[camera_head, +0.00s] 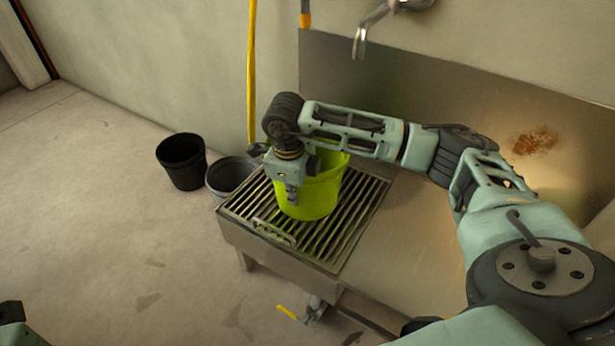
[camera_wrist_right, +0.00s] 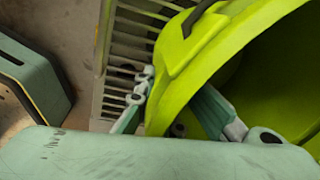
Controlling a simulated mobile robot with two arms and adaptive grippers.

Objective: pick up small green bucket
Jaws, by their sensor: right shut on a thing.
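The small green bucket (camera_head: 318,192) stands upright on the slatted grate of the metal sink unit in the head view. My right gripper (camera_head: 292,192) points down at the bucket's near left rim. In the right wrist view the bucket (camera_wrist_right: 215,50) fills the upper right, and the gripper (camera_wrist_right: 185,112) is shut on its wall, one finger outside and one inside. The arm hides part of the bucket's rim in the head view. My left gripper's fingers are not visible; only a dark piece of my body shows at the lower left edge.
The grate (camera_head: 352,215) lies on a low metal sink unit with a flat steel top to its right. A black bucket (camera_head: 181,163) and a grey bucket (camera_head: 226,175) stand on the floor to the left. A tap (camera_head: 366,30) juts from the wall above.

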